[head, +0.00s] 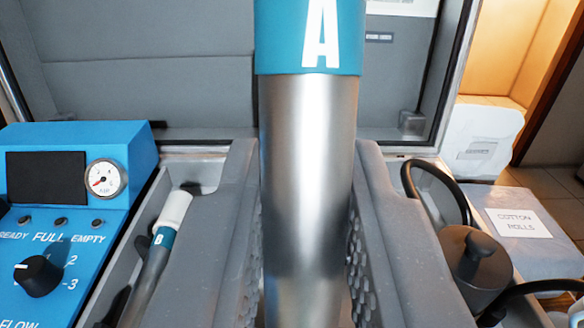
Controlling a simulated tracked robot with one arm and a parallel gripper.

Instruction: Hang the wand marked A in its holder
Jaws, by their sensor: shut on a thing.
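The wand marked A (306,185) stands upright in the middle of the head view, very close to the camera. It has a bare metal body and a teal band with a white letter A at the top; its upper and lower ends are out of frame. My gripper (308,165) is shut on the metal body, with a grey finger and dimpled pad on each side. A second wand marked B (160,238), with a white end and teal band, lies tilted in a grey compartment at left. I cannot make out a holder for wand A; the wand and fingers hide the middle.
A blue control unit (130,150) with gauge and knob stands at left. The open grey case lid (150,75) rises behind. At right are a dark lidded pot (470,258), a black hose (440,172), a box labelled cotton rolls (500,190) and a white container (485,125).

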